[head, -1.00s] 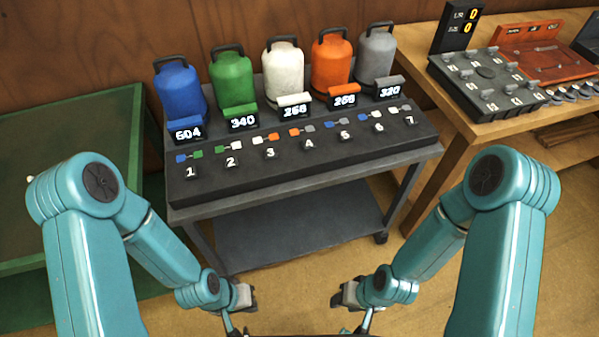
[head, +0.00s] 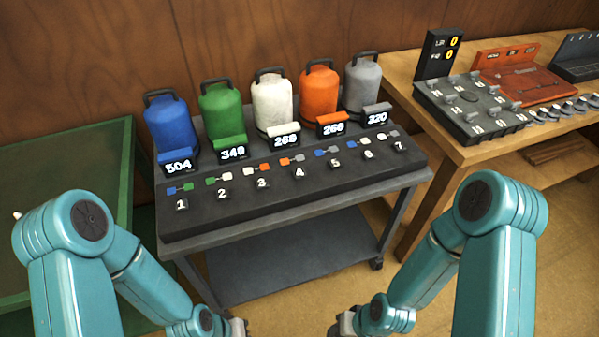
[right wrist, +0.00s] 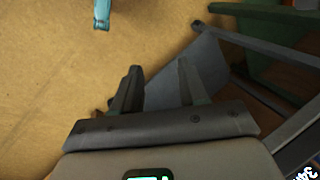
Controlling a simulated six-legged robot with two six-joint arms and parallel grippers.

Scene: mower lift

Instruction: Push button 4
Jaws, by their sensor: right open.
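Button 4 (head: 299,173) is a small dark key with a white 4 on the sloped black panel (head: 240,218) of a cart. An orange and a grey tag joined by a line sit above it. My right gripper (head: 342,325) is low at the bottom edge of the head view, below and apart from the panel. In the right wrist view its two fingers (right wrist: 158,88) are open and empty, over floor and part of the cart. My left gripper (head: 238,328) is mostly cut off by the bottom edge, and its jaws cannot be made out.
Blue, green, white, orange and grey canisters (head: 271,104) stand behind the panel with number displays. Other numbered buttons flank button 4. A wooden table (head: 470,152) with devices is at right, a green table (head: 75,180) at left. The cart has a lower shelf (head: 290,250).

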